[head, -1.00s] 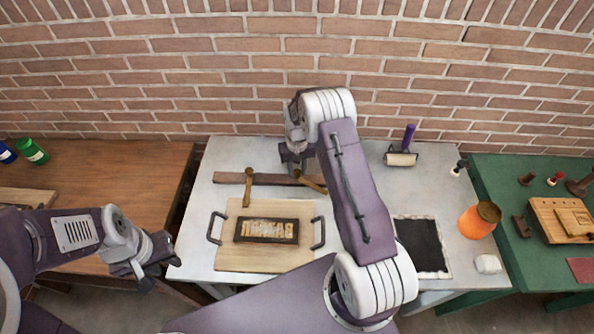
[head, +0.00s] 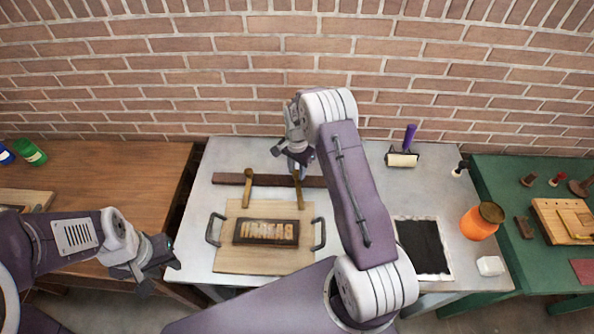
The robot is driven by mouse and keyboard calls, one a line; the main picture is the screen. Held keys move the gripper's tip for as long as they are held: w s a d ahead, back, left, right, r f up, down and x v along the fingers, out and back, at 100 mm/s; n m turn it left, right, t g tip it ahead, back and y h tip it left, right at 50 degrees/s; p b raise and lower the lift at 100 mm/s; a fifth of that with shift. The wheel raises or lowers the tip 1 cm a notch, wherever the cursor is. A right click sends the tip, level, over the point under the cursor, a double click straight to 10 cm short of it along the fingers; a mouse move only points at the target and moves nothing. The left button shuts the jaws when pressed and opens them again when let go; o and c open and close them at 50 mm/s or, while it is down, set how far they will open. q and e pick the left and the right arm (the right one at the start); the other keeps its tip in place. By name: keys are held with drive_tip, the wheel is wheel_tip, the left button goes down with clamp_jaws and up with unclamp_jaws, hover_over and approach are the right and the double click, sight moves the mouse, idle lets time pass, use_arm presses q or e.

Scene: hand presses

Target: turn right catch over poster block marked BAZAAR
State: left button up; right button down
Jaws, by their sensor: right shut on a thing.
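The poster block (head: 266,243), dark-framed with pale raised letters too blurred to read surely, lies on a wooden board (head: 240,266) with a dark handle at each side. Behind it runs a dark bar (head: 226,179). The left wooden catch (head: 247,190) and the right wooden catch (head: 299,190) both point toward the block, their near ends close to its back edge. My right gripper (head: 291,164) is shut on the far end of the right catch; its fingertips partly hide that end. My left gripper (head: 160,277) is open and empty, left of the board.
A roller (head: 403,155), a black inked slab (head: 423,246), an orange jar (head: 482,221) and a white block (head: 490,265) are on the table's right. A brown table (head: 120,180) adjoins at left, a green one (head: 510,180) at right. A brick wall stands behind.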

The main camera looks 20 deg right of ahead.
drive_tip(key=shift+m, duration=0.9)
drive_tip(key=shift+r, duration=0.1)
drive_tip(key=c, duration=1.1)
unclamp_jaws()
drive_tip(key=shift+o, duration=0.2)
drive_tip(key=shift+r, duration=0.35)
wheel_tip(320, 180, up, 8)
drive_tip(key=b, duration=0.1)
drive_tip(key=shift+r+b, duration=0.15)
drive_tip(key=shift+b, duration=0.15)
